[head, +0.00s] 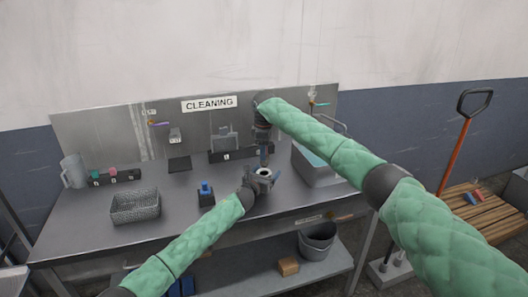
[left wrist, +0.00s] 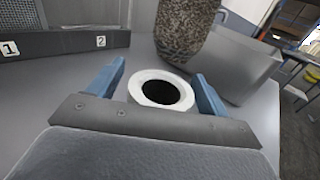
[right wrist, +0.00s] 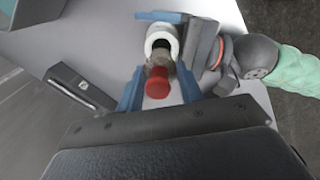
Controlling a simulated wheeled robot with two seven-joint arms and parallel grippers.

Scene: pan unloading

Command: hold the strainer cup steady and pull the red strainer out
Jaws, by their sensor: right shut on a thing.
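The white strainer cup (left wrist: 160,92) stands between my left gripper's blue fingers (left wrist: 160,88), its mouth open and dark inside. Whether these fingers press on it is unclear. It also shows in the head view (head: 264,173) and the right wrist view (right wrist: 162,36). My right gripper (right wrist: 158,92) is shut on the red strainer's top (right wrist: 157,86). In the head view my right gripper is above the cup, and the strainer is hard to make out.
A grey mesh basket (head: 135,207) and a blue-topped block (head: 205,194) stand left on the dark table (head: 90,232). A sink (head: 318,168) is at the right. A numbered rack (head: 226,156) and a black pad (head: 179,164) are at the back.

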